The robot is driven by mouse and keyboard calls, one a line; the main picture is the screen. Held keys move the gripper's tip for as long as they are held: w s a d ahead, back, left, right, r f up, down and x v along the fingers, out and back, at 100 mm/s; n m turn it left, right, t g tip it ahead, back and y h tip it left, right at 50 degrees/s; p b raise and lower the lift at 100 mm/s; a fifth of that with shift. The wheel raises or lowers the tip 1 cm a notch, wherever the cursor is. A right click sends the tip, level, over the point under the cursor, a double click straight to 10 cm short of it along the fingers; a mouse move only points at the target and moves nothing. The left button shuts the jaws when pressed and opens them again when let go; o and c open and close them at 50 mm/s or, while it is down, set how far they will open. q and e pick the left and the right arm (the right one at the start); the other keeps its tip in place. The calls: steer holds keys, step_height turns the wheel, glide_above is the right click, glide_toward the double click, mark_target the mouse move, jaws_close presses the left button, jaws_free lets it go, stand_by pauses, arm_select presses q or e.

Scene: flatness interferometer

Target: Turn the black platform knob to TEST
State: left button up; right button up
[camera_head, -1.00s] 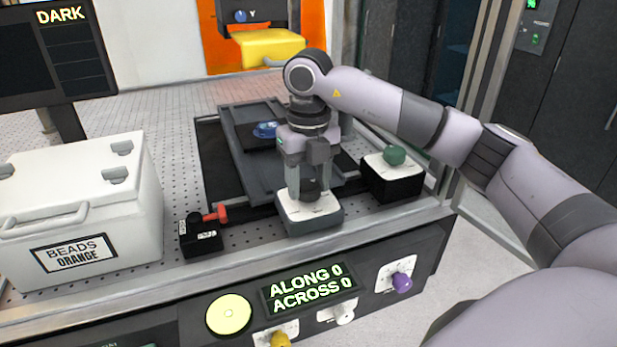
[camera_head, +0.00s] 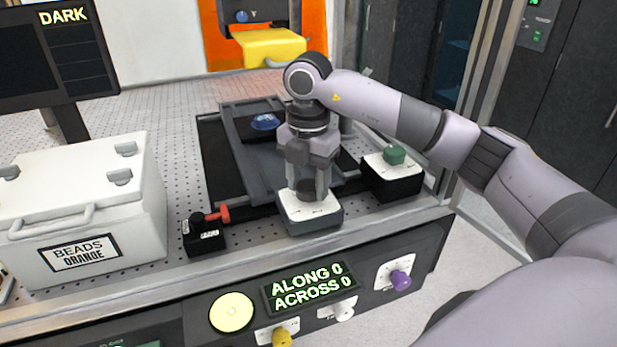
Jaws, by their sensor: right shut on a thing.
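The black platform knob (camera_head: 307,188) stands on a box with a white top plate (camera_head: 322,212) near the bench's front edge. My right gripper (camera_head: 307,190) points straight down and is shut on the black knob, one finger on each side of it. The marks on the white plate are too small to read, so the knob's setting cannot be told. My left gripper is not in view.
A box with a green knob (camera_head: 394,154) stands close on the right. A small black block with a red lever (camera_head: 215,214) is on the left, near a white case (camera_head: 85,205). The front panel carries a yellow disc (camera_head: 231,312) and a purple knob (camera_head: 400,280).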

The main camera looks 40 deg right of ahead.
steer(key=m+p, duration=0.1)
steer(key=m, duration=0.5)
steer(key=shift+r+m, duration=0.1)
steer(key=shift+m, duration=0.2)
steer(key=m, duration=0.5)
steer(key=shift+w+m+p, duration=0.1)
steer(key=shift+m+p, duration=0.2)
steer(key=o, duration=1)
steer(key=shift+o, duration=0.2)
